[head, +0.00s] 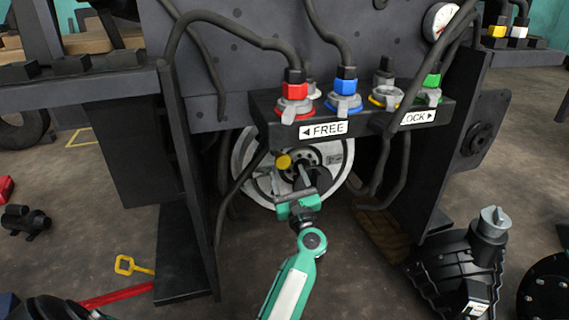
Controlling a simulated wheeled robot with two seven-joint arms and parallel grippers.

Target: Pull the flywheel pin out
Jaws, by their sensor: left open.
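The flywheel (241,170) is a pale round disc with a dark hub, low in the opening under the forklift's connector panel. A yellow round knob (283,162), which looks like the head of the flywheel pin, shows at the hub's left side. My left gripper (301,177) reaches up from below and is open in front of the hub. Its fingers are just right of and slightly below the yellow knob, with nothing seen between them. The gripper covers part of the hub and lower flywheel, and I cannot tell its depth to the knob. My right gripper is not in view.
Hoses hang on both sides. Dark upright plates (189,190) flank the opening. A black motor-like part (455,265) lies at right; a yellow-handled tool (128,266) lies at left.

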